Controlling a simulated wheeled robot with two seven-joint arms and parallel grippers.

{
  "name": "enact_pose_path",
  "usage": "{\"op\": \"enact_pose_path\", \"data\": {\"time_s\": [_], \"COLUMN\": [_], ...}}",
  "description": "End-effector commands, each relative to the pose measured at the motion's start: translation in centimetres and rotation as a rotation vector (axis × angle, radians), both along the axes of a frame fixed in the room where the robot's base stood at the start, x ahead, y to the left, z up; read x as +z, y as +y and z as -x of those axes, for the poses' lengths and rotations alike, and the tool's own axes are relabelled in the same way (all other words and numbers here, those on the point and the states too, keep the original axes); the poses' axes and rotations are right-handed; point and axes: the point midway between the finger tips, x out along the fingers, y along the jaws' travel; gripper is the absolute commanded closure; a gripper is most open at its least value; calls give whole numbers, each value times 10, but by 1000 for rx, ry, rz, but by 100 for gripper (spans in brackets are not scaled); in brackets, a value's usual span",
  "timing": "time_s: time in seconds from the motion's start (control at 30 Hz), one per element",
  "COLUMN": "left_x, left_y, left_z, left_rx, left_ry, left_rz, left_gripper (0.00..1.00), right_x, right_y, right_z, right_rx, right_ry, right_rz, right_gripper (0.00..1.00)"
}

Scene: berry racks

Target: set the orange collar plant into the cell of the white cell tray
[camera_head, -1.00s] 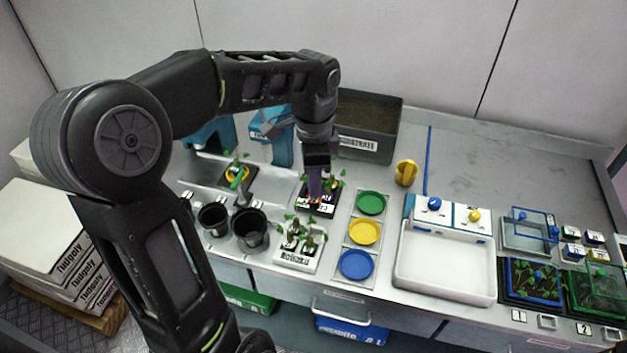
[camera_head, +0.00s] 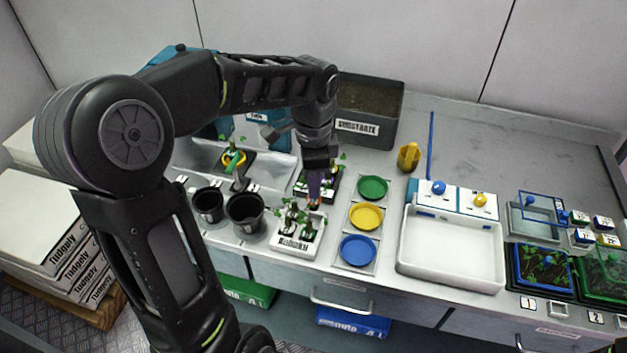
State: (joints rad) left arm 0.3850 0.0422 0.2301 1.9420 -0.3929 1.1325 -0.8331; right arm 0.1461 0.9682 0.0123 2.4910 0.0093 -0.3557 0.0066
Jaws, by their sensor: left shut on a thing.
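The white cell tray (camera_head: 289,246) stands near the front edge of the bench, left of the coloured dishes, with green seedlings in it. A black cell tray (camera_head: 329,197) with small plants stands just behind it. My left gripper (camera_head: 315,192) points down over the near side of the black tray, close behind the white tray. It is shut on what seems to be the orange collar plant; only a trace of orange shows at the fingertips, and the gripper hides most of it. Whether it touches the white tray cannot be told. My right gripper is not in view.
Two black pots (camera_head: 246,213) stand left of the white tray. Green, yellow (camera_head: 366,217) and blue dishes line up to the right, then a white basin (camera_head: 450,250). A substrate bin (camera_head: 368,130) stands behind.

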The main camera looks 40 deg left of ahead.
Motion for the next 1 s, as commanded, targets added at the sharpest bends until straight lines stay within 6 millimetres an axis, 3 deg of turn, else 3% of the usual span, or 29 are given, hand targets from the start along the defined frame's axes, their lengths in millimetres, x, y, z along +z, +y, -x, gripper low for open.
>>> {"op": "enact_pose_path", "data": {"time_s": [0.6,1.0], "left_x": [-54,-62], "left_y": [0,0], "left_z": [0,0], "left_rx": [-1,-1], "left_ry": [1,0], "left_rz": [0,0], "left_gripper": [100,100], "right_x": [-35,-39], "right_y": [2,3], "right_z": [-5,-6], "right_rx": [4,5], "right_ry": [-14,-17], "right_rz": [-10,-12], "right_gripper": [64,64]}}
